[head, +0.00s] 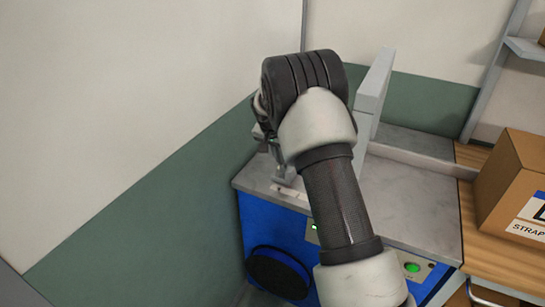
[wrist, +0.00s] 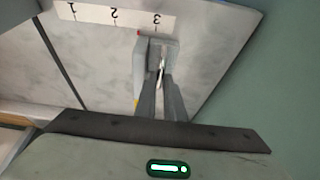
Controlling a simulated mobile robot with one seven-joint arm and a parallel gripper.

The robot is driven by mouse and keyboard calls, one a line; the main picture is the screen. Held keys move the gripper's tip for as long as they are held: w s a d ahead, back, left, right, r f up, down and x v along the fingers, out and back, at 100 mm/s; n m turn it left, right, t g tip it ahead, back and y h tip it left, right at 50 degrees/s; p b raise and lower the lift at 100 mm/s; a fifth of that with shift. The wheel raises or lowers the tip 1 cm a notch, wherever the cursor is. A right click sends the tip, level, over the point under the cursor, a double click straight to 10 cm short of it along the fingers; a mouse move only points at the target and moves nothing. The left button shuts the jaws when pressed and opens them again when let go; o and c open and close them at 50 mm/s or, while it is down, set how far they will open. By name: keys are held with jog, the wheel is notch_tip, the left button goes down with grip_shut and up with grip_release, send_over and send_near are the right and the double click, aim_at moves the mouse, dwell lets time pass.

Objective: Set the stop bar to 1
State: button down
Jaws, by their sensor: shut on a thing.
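The stop bar (wrist: 141,60) is a small light-grey piece in the wrist view, standing beside the numeral 3 of a white scale strip (wrist: 115,17). The strip carries the numerals 1, 2 and 3, upside down in this view, with 1 at the far left. My gripper (wrist: 162,75) is shut on the stop bar, its dark fingers reaching in from below. In the head view my gripper (head: 284,168) is low at the left of the grey machine top (head: 405,200). My arm hides most of the bar and the strip there.
A tall grey upright (head: 374,88) rises from the machine top just right of my wrist. A wall (head: 150,190) stands close on the left. A cardboard box (head: 515,185) sits on a wooden table at the right. The blue machine front has a green-lit button (head: 412,267).

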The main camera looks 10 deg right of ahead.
jog(key=s+d, duration=0.2)
jog(key=d, duration=0.1)
jog(key=s+d+b, duration=0.1)
jog(key=s+d, duration=0.1)
jog(key=d, duration=0.1)
jog(key=s+d+b, duration=0.1)
jog(key=s+d, duration=0.1)
jog(key=d, duration=0.1)
jog(key=shift+s+d, duration=0.25)
jog(key=shift+s, duration=0.15)
jog(key=c, duration=1.8)
grip_release()
jog(key=shift+s, duration=0.1)
jog(key=shift+c, duration=0.2)
jog(key=shift+a+r, duration=0.1)
jog(key=p+v, duration=0.1)
jog(key=v, duration=1.6)
jog(key=shift+r, duration=0.1)
